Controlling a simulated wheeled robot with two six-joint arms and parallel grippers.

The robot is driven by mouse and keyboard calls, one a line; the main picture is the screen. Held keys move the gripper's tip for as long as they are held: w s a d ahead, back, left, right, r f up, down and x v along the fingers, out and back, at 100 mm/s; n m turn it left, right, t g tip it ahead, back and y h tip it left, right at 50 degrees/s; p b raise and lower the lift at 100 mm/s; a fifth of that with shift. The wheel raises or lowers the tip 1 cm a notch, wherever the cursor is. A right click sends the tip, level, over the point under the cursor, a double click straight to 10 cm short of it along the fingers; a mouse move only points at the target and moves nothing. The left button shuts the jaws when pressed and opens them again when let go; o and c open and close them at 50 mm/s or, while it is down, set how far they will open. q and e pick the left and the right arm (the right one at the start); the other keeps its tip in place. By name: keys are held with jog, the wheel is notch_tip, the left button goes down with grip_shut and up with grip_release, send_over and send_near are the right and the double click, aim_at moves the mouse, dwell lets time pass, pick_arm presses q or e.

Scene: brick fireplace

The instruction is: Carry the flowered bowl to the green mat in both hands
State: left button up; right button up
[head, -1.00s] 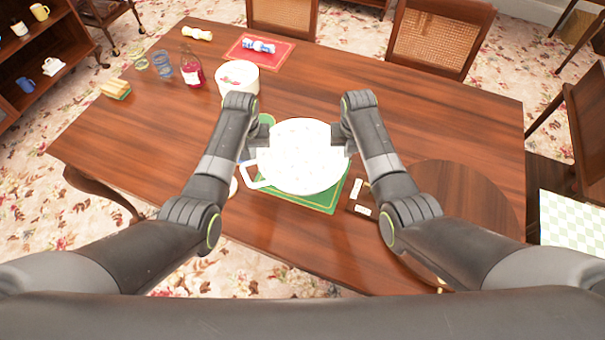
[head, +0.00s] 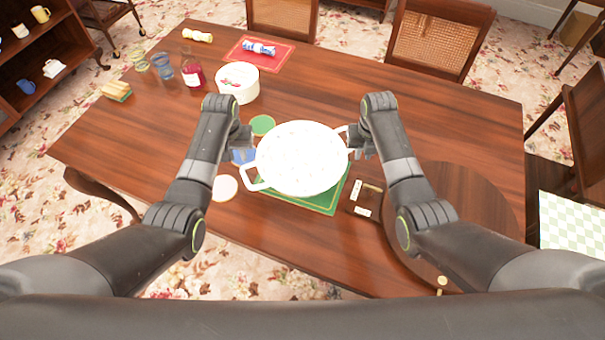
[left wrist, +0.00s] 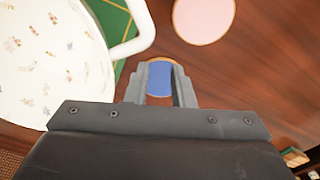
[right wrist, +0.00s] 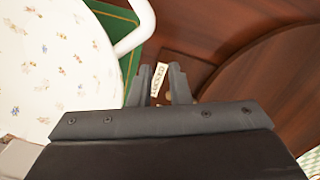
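The flowered bowl (head: 303,158) is white with small flower sprigs and two loop handles. It sits over the green mat (head: 326,201), covering much of it and overhanging its left side. The bowl also fills the left of the left wrist view (left wrist: 45,55) and of the right wrist view (right wrist: 50,60). My left gripper (head: 246,150) is open and empty just left of the bowl, above a blue coaster (left wrist: 160,80). My right gripper (head: 358,150) is open and empty just right of the bowl, apart from its wall. The bowl's underside is hidden.
Green (head: 262,125) and pink (head: 224,188) coasters lie left of the bowl. Dominoes (head: 362,212) and a round dark board (head: 460,205) lie to the right. A white round box (head: 238,84), red bottle (head: 191,70) and glasses stand behind left. The back right tabletop is clear.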

jog(key=shift+o, duration=0.2)
pick_arm(q)
notch_tip(320, 180, up, 12)
jog(key=shift+s, duration=0.4)
pick_arm(e)
notch_tip(320, 180, up, 12)
jog(key=shift+s, duration=0.4)
pick_arm(q)
jog(key=shift+f, duration=0.1)
pick_arm(e)
jog(key=shift+f, duration=0.1)
dwell(0.4)
